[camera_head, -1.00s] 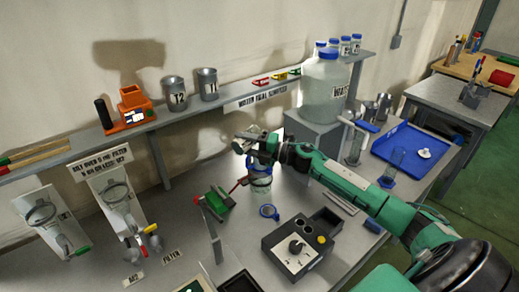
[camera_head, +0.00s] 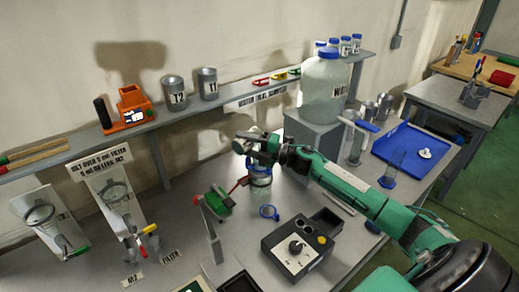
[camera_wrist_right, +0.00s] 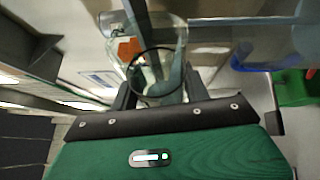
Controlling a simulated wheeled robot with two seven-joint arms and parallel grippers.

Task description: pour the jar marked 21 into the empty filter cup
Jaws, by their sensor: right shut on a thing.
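My right gripper (camera_head: 262,148) is shut on a clear glass jar (camera_head: 260,176) above the middle of the bench. No number is legible on this jar. In the right wrist view the glass (camera_wrist_right: 160,65) shows between the two fingers, with a dark ring around it. Two round clear cups sit in tilted white stands at the left: one (camera_head: 112,190) under a printed sign and one (camera_head: 38,214) farther left. A "FILTER" label lies near the first stand. I cannot tell the contents of either cup. My left gripper is not in view.
A control box (camera_head: 297,250) is in front. A big water jug (camera_head: 325,90) and a blue tray (camera_head: 412,150) are at the right.

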